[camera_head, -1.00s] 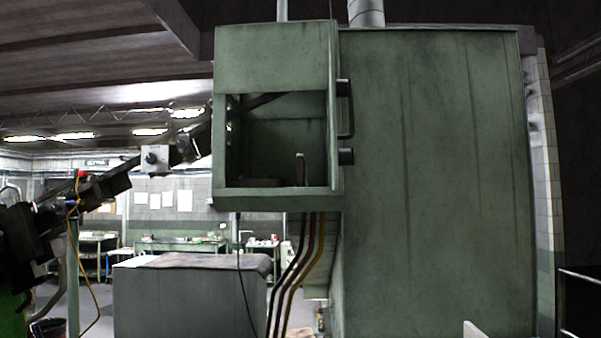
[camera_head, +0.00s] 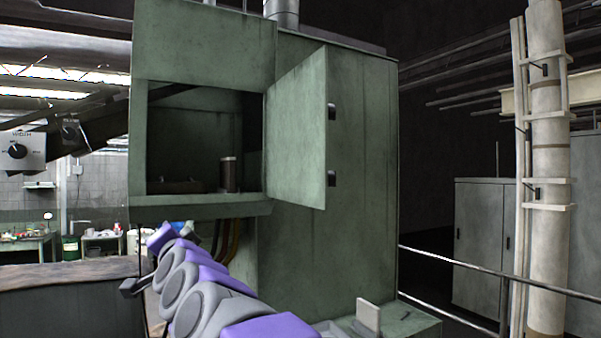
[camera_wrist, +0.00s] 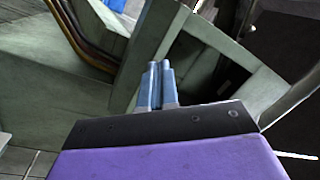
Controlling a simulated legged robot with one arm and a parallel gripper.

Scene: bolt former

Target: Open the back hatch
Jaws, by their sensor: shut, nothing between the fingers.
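The green machine (camera_head: 360,150) carries a box with an open front (camera_head: 195,105) in the head view. A flat green hatch door (camera_head: 298,130) stands swung out at the right side of this opening, with two dark fittings on its outer edge. I cannot tell whether this is the back hatch. My purple and grey arm reaches up from below, under the box. My gripper (camera_wrist: 159,68) shows in the wrist view with its two blue-grey fingers shut together and empty. Green framework lies behind the fingers; contact with it cannot be told.
A metal railing (camera_head: 480,278) runs on the right, before grey cabinets (camera_head: 482,240) and a pale pipe column (camera_head: 546,190). A grey block (camera_head: 70,300) stands at lower left. Cables (camera_wrist: 80,35) hang below the box. A control box (camera_head: 18,150) is at far left.

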